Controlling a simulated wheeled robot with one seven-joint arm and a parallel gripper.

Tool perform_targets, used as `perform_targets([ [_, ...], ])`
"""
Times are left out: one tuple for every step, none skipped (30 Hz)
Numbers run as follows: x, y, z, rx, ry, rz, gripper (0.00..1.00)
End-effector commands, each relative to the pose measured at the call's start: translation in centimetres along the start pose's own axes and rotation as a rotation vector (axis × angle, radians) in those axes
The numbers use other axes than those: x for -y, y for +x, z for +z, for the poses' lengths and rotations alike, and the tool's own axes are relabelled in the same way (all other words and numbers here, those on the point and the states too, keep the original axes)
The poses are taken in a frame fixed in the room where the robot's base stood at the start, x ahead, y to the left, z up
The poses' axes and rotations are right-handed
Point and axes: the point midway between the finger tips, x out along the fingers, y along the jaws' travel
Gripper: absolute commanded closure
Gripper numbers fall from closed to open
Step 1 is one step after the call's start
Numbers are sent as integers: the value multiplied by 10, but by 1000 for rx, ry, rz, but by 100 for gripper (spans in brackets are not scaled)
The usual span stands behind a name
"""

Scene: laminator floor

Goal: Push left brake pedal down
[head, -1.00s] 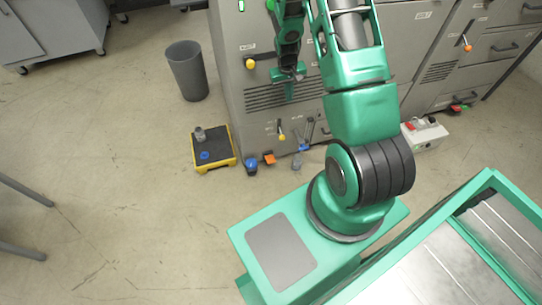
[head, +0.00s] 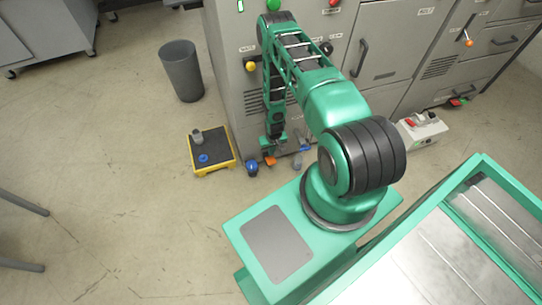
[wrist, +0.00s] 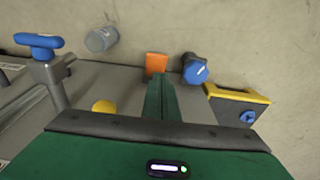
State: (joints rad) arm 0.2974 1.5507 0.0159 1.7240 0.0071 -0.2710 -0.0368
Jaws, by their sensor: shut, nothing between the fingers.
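An orange pedal (head: 270,160) sticks out low at the foot of the grey machine; I take it for the left brake pedal. It also shows in the wrist view (wrist: 156,62), just beyond my fingertips. My gripper (head: 272,146) points down above the pedal, close to it. In the wrist view its green fingers (wrist: 160,82) are together with nothing between them, and their tips overlap the pedal's near edge. I cannot tell whether they touch it. The pedal's near part is hidden by the fingers.
A blue-topped item (head: 252,168) and a grey cylinder (head: 298,162) flank the pedal on the floor. A yellow-edged black platform (head: 225,165) lies to the left, a grey bin (head: 182,70) behind it. The grey machine (head: 228,75) stands behind.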

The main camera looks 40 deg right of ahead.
Motion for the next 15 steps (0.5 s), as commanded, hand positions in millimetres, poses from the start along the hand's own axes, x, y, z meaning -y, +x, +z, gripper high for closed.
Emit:
perform_targets([
  [-2, 4, 1, 0, 3, 0, 100],
  [-4, 7, 1, 0, 5, 1, 100],
  [-6, 11, 1, 0, 8, 1, 100],
  [-7, 14, 1, 0, 10, 1, 100],
  [-9, 18, 1, 0, 12, 2, 100],
  [-11, 24, 1, 0, 15, 2, 100],
  [-12, 29, 2, 0, 16, 2, 100],
  [-13, 34, 1, -1, 18, 3, 100],
  [-14, 41, 2, 1, 19, 3, 100],
  [-14, 46, 1, 0, 20, 3, 100],
  [-14, 51, 2, 1, 20, 3, 100],
  [-15, 58, 2, 0, 21, 3, 100],
  [-15, 62, 1, 0, 21, 3, 100],
  [-16, 67, 1, -1, 22, 3, 100],
  [-16, 72, 2, 0, 22, 3, 100],
])
